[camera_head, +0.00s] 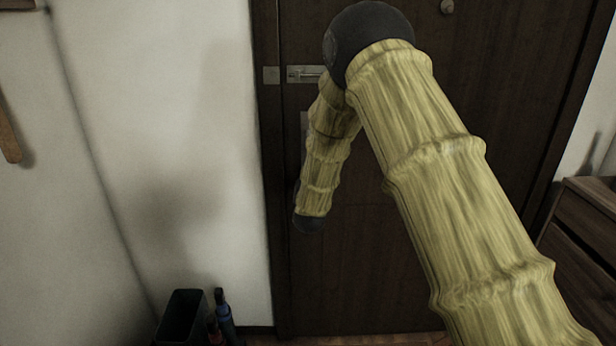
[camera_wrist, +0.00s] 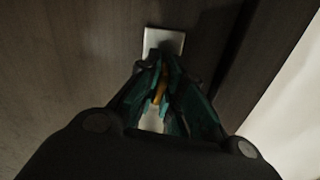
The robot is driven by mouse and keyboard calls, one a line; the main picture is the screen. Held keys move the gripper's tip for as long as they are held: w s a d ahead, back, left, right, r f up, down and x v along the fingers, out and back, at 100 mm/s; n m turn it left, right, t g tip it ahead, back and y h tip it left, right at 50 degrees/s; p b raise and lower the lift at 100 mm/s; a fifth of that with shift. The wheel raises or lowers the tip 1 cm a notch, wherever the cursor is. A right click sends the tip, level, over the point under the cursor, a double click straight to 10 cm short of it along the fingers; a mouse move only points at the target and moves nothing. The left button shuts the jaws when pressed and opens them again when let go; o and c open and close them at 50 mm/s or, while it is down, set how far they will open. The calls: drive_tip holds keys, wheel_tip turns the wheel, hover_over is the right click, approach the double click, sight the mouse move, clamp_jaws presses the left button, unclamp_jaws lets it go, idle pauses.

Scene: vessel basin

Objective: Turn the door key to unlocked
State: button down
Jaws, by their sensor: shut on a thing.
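The dark brown door (camera_head: 400,260) fills the middle of the head view. In the wrist view, a pale metal lock plate (camera_wrist: 165,37) lies on the dark door surface, just beyond my fingertips. My gripper (camera_wrist: 161,78) has teal fingers and is shut on a small brass-orange key (camera_wrist: 161,85) in front of the plate. Most of the key is hidden between the fingers, so I cannot tell its turn angle or how deep it sits. In the head view my arm covers the lock area, and my gripper and the key are hidden.
A metal slide latch (camera_head: 304,73) is on the door above my forearm. A round fitting (camera_head: 447,6) is higher up. A dark bin (camera_head: 182,315) with umbrellas (camera_head: 224,315) stands at lower left, and a wooden drawer unit (camera_head: 585,235) at right. White wall (camera_head: 170,150) lies left of the door.

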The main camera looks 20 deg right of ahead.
drive_tip(key=shift+w+r+n, duration=0.1)
drive_tip(key=shift+r+n, duration=0.05)
drive_tip(key=shift+n, duration=0.65)
drive_tip(key=c, duration=1.6)
unclamp_jaws()
drive_tip(key=shift+c, duration=0.2)
drive_tip(key=shift+o, duration=0.4)
drive_tip(key=v, duration=1.2)
